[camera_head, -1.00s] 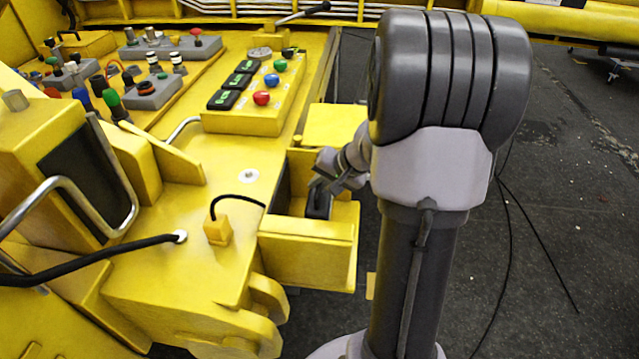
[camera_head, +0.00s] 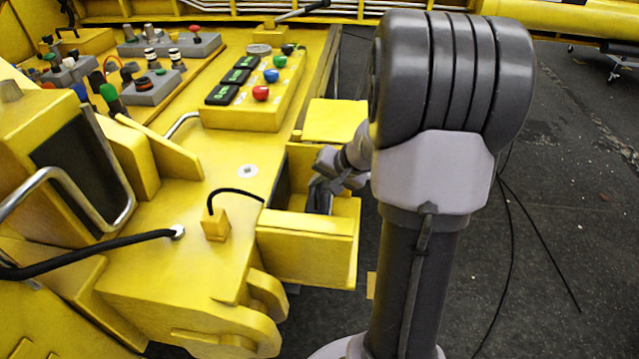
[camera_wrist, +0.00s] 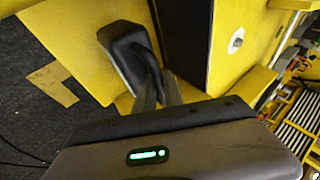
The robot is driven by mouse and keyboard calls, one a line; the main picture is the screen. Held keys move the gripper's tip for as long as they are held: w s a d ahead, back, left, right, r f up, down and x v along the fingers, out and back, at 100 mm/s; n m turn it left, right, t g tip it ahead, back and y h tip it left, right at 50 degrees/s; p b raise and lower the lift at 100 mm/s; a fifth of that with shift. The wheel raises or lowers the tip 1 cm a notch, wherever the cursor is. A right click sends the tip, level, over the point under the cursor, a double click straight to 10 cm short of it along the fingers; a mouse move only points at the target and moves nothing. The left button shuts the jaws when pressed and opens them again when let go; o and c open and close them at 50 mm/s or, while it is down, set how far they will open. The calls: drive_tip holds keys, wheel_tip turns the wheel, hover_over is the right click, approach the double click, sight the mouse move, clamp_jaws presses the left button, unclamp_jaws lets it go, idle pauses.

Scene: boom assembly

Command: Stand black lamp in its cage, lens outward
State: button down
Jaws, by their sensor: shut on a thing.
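The black lamp (camera_wrist: 122,47) shows in the wrist view as a rounded dark block with a bracket. My gripper (camera_wrist: 157,92) is shut on it at the bracket. In the head view the lamp (camera_head: 318,198) is a small dark shape just below my gripper (camera_head: 323,182), inside or just above the open yellow cage (camera_head: 305,248) at the boom's side. The cage's front wall hides the lamp's lower part. I cannot tell which way the lens faces or whether the lamp touches the cage floor.
A yellow button box (camera_head: 245,115) with red, blue and green buttons stands behind on the deck. A small yellow block (camera_head: 215,224) with a black cable sits left of the cage. A yellow plate (camera_head: 335,120) lies behind the cage. Dark floor is open at right.

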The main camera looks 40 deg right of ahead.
drive_tip(key=c, duration=1.4)
unclamp_jaws()
drive_tip(key=shift+o, duration=0.2)
drive_tip(key=shift+s+f, duration=0.1)
drive_tip(key=p+v, duration=0.7)
drive_tip(key=v, duration=1)
drive_tip(key=shift+r, duration=0.35)
